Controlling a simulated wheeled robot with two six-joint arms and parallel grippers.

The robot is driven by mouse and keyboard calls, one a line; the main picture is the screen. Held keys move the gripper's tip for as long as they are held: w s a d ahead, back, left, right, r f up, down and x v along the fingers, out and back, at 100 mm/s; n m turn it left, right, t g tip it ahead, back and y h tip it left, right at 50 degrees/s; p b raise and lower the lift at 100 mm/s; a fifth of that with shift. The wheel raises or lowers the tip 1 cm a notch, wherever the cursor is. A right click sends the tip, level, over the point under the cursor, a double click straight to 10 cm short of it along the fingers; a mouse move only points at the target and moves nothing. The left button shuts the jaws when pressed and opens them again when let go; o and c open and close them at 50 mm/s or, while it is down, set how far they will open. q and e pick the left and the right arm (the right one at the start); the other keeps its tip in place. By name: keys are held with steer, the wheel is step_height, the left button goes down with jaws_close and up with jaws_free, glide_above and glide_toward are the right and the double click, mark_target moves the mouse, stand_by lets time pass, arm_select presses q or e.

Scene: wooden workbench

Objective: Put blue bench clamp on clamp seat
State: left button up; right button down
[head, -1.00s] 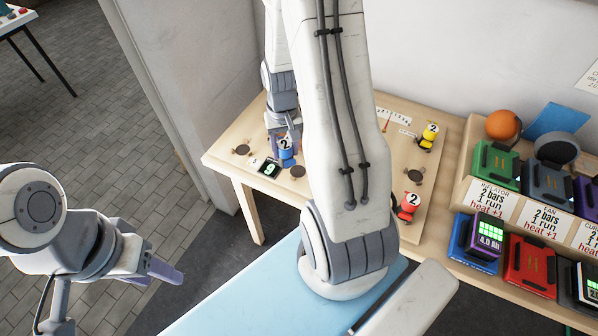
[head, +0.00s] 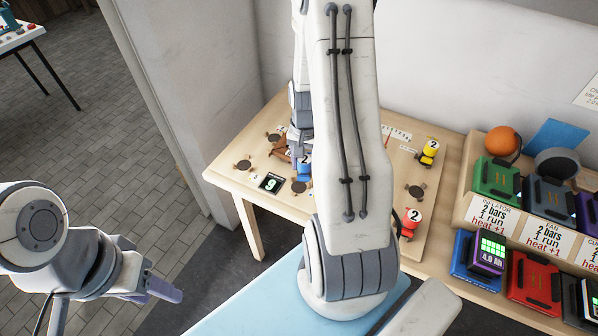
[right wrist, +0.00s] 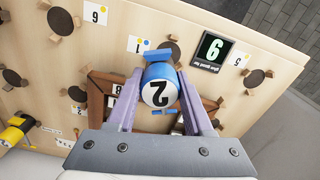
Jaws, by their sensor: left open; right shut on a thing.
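The blue bench clamp (right wrist: 160,88), marked 2, sits between the fingers of my right gripper (right wrist: 163,92) in the right wrist view. In the head view the clamp (head: 305,170) is partly hidden by my right gripper (head: 300,160) and arm. I cannot tell its height above the board. Several dark round seats lie on the board, including one (head: 301,186) just below the clamp in the head view and one (right wrist: 170,52) just above it in the right wrist view. My left gripper (head: 152,289) is open and empty, off the bench.
A small display (head: 271,183) reading 9 lies left of the clamp. A brown wooden frame (right wrist: 103,90) lies beside and behind it. A yellow clamp (head: 428,152) and a red clamp (head: 410,223) stand at the board's right. Coloured battery blocks fill the shelf further right.

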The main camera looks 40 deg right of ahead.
mark_target(299, 175)
steer(key=shift+w+a+f, duration=0.4)
steer(key=shift+w, duration=0.2)
step_height(299, 175, down, 4)
steer(key=shift+r+p, duration=0.1)
steer(key=shift+p, duration=0.35)
steer(key=shift+f, duration=0.2)
steer(key=shift+f, duration=0.15)
steer(key=shift+c, duration=1.5)
jaws_free()
